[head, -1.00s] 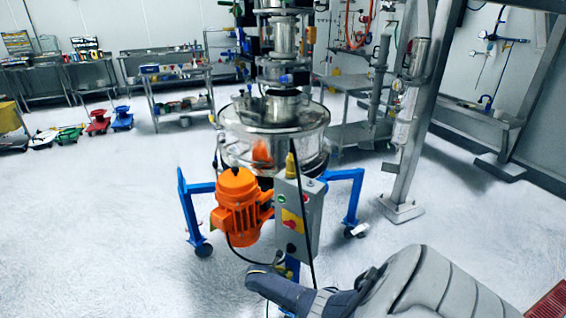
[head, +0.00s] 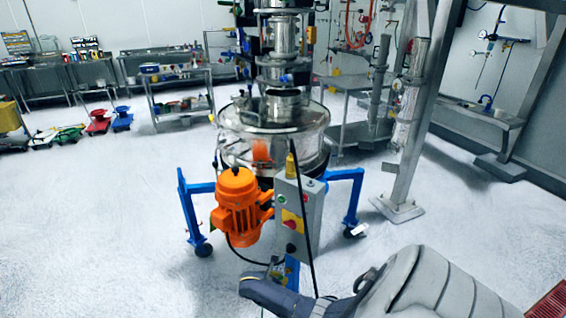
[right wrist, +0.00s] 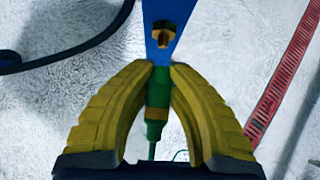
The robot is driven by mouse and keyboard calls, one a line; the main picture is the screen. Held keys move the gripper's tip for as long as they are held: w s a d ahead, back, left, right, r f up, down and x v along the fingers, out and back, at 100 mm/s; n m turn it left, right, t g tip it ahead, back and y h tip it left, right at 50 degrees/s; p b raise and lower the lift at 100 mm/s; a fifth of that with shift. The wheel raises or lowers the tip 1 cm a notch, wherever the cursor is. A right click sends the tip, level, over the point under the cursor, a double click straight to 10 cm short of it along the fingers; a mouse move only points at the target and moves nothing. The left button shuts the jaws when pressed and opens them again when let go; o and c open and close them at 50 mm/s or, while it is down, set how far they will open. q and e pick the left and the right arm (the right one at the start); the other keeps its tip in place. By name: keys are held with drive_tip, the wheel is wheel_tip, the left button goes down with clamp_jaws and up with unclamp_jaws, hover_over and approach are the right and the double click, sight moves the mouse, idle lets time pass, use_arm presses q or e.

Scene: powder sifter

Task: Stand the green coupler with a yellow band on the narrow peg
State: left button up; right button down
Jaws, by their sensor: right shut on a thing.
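The green coupler (right wrist: 157,92) with its yellow band (right wrist: 155,113) is between the yellow fingers of my right gripper (right wrist: 160,68) in the right wrist view. The gripper is shut on it, and the fingers hide part of its sides. A blue bar (right wrist: 165,15) lies just beyond the fingertips and carries a small brass-coloured peg (right wrist: 162,38). I cannot tell whether this is the narrow peg, or whether the coupler touches the bar. In the head view my right arm covers the low front area, and the coupler cannot be made out. My left gripper is not in view.
The sifter (head: 270,135) stands ahead on blue legs, with an orange motor (head: 238,203) and a grey control box (head: 297,215). A black cable (right wrist: 75,55) lies left of the gripper in the right wrist view. A red floor grate (right wrist: 295,60) is at right.

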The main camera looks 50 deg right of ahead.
drive_tip(key=shift+s+a, duration=0.1)
drive_tip(key=shift+a, duration=0.8)
